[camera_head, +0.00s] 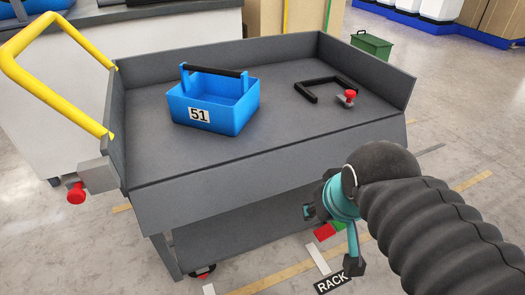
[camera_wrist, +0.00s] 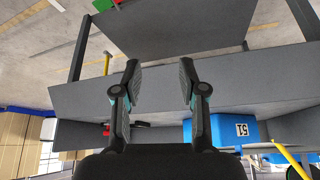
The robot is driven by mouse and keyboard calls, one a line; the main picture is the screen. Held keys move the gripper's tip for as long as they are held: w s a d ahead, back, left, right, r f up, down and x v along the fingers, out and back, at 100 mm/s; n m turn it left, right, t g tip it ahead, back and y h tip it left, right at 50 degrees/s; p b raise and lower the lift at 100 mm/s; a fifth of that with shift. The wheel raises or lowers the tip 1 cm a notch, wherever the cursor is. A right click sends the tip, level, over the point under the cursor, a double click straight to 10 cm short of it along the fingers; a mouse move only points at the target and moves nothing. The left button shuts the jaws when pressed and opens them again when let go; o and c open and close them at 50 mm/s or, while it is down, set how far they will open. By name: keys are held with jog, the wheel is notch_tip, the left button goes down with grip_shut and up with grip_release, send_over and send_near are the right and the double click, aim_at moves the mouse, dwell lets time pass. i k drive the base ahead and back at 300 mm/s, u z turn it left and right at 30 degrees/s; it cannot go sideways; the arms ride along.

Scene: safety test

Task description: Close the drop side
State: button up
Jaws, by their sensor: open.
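The grey cart (camera_head: 300,128) has raised walls at the back, left and right. Its front drop side (camera_head: 270,185) hangs down from the deck's front edge. In the wrist view, which is upside down, the drop side (camera_wrist: 230,88) crosses the picture as a wide grey band. My gripper (camera_wrist: 160,75) is open and empty, its two fingers pointing toward that panel. In the head view my gripper (camera_head: 333,238) is low in front of the cart's right part, partly hidden by my arm. I cannot tell whether a finger touches the panel.
A blue tote marked 51 (camera_head: 214,102), a black U-shaped bar (camera_head: 305,93) and a red knob (camera_head: 350,95) are on the deck. A yellow handle (camera_head: 40,80) and another red knob (camera_head: 76,195) are at the left. A lower shelf (camera_head: 240,228) lies underneath.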

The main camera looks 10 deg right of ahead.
aim_at(172, 205)
jog(key=u, duration=0.2)
jog(key=k, duration=0.7)
jog(key=u, duration=0.8)
